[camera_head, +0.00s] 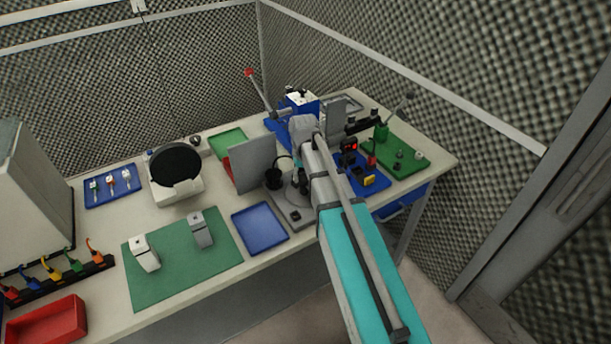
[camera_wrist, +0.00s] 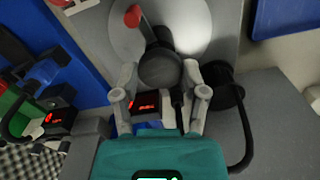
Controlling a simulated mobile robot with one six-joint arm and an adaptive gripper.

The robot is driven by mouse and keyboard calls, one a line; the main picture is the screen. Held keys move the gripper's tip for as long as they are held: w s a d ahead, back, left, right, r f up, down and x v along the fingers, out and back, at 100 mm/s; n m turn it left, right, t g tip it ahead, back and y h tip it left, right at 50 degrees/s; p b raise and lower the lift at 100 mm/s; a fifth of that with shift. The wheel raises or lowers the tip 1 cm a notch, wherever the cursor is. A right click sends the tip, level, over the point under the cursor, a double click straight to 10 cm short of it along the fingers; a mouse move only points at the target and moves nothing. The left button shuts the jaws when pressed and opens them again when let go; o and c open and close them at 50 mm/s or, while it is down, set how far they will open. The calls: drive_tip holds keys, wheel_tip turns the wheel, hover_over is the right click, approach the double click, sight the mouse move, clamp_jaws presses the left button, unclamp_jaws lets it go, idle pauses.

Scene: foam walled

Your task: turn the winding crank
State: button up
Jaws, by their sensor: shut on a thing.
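The winding crank's round dark grey knob (camera_wrist: 160,68) sits between the two fingertips of my gripper (camera_wrist: 160,80) in the wrist view. My gripper is shut on this knob, with a grey finger on each side of it. Behind the knob is a pale round disc (camera_wrist: 185,20) on a grey panel. A dark bar shows behind the knob, but how it joins the disc is partly hidden.
A small box with red digits (camera_wrist: 146,102) lies below. An empty blue tray (camera_head: 260,228) is in front.

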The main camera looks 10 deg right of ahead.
drive_tip(key=shift+w+n, duration=0.1)
drive_tip(key=shift+n, duration=7.6)
drive_tip(key=shift+n, duration=0.5)
drive_tip(key=o, duration=1.1)
drive_tip(key=shift+o, duration=0.2)
